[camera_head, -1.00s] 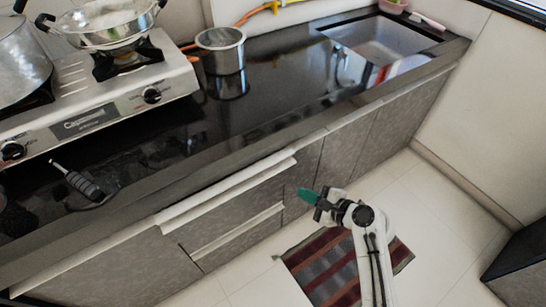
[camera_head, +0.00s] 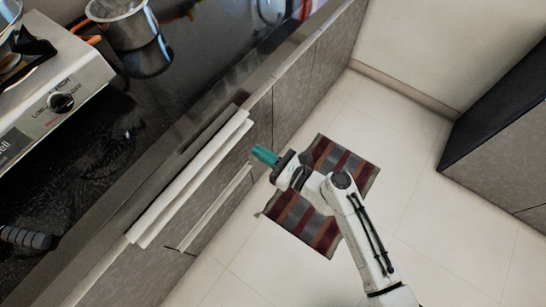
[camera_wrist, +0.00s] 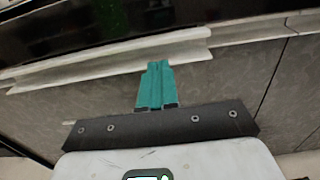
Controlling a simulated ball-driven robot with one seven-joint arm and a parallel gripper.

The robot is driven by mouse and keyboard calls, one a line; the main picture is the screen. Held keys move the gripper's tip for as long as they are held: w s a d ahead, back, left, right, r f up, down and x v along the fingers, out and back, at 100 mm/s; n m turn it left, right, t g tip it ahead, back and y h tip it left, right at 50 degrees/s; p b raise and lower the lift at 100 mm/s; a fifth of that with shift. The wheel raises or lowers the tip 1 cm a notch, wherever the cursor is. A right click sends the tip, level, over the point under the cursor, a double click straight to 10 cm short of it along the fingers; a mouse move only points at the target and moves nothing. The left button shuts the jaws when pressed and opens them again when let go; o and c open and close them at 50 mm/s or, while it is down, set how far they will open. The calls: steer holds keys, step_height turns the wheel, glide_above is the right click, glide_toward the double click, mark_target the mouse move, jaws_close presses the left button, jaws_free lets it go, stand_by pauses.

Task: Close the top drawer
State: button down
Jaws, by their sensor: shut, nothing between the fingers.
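The top drawer (camera_head: 192,182) is under the black counter, with a pale strip along its upper edge. That edge stands out a little from the cabinet face, so the drawer looks slightly open. In the wrist view its pale edge (camera_wrist: 100,67) runs across the upper part, above the grey front. My gripper (camera_head: 263,155) has teal fingers, shut and empty. It is in front of the cabinet, near the drawer's far right end. In the wrist view the fingertips (camera_wrist: 157,66) point at the cabinet, just below the pale edge. I cannot tell whether they touch it.
A lower drawer (camera_head: 218,210) with a pale top edge is below. A striped rug (camera_head: 310,222) lies on the pale floor beneath my arm. A stove (camera_head: 50,85) and a metal pot (camera_head: 137,38) are on the counter.

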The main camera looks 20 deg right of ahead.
steer(key=x, duration=0.7)
steer(key=shift+w+a, duration=0.2)
steer(key=shift+w, duration=0.05)
